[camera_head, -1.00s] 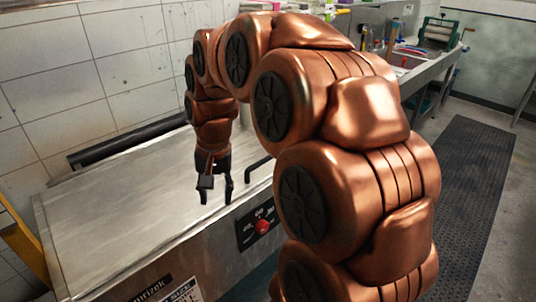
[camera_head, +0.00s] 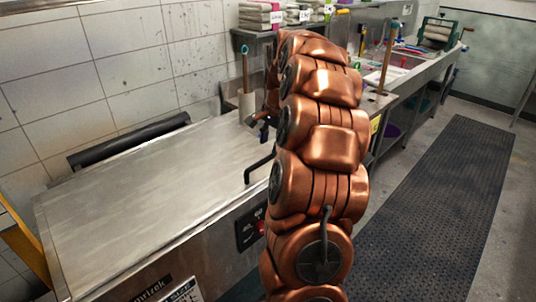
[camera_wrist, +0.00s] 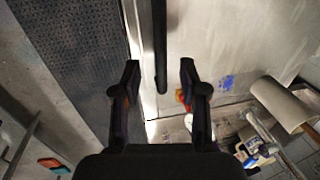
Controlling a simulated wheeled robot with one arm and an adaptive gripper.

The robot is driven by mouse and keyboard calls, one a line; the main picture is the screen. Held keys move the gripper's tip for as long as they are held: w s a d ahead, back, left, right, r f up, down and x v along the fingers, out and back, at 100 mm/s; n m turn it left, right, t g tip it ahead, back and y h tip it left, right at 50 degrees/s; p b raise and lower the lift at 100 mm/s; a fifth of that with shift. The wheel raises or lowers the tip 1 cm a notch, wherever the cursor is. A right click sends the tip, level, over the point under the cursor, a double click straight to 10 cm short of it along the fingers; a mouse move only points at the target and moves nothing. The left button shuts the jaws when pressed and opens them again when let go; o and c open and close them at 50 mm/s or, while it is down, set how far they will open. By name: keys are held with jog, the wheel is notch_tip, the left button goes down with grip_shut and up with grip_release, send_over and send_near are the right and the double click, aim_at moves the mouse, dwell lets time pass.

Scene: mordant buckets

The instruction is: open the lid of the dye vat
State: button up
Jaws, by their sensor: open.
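The dye vat (camera_head: 215,252) is a steel box with a flat grey lid (camera_head: 140,195), which lies closed. A bent black handle (camera_head: 258,168) sticks out at the lid's right edge. In the wrist view the handle (camera_wrist: 160,45) is a dark bar coming down from the top, its free end between my fingertips in the picture. My gripper (camera_wrist: 158,78) is open and empty. I cannot tell how far it is above or short of the handle. In the head view my copper arm hides most of the gripper.
A control panel with a red knob (camera_head: 262,227) is on the vat's front, partly behind my arm. A pale cylinder (camera_head: 246,108) with a stick stands past the lid's far end. A black mat (camera_head: 440,210) covers the floor at right. A sink bench (camera_head: 395,75) stands behind.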

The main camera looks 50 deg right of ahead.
aim_at(267, 157)
jog(key=shift+w+f+p, duration=0.2)
jog(key=shift+f+p, duration=0.05)
jog(key=shift+f, duration=0.75)
jog(key=shift+w+f+p, duration=0.2)
jog(key=shift+f, duration=0.75)
jog(key=shift+w+f+p, duration=0.2)
jog(key=shift+f+p, duration=0.05)
jog(key=shift+f, duration=0.75)
jog(key=shift+c, duration=0.2)
grip_shut()
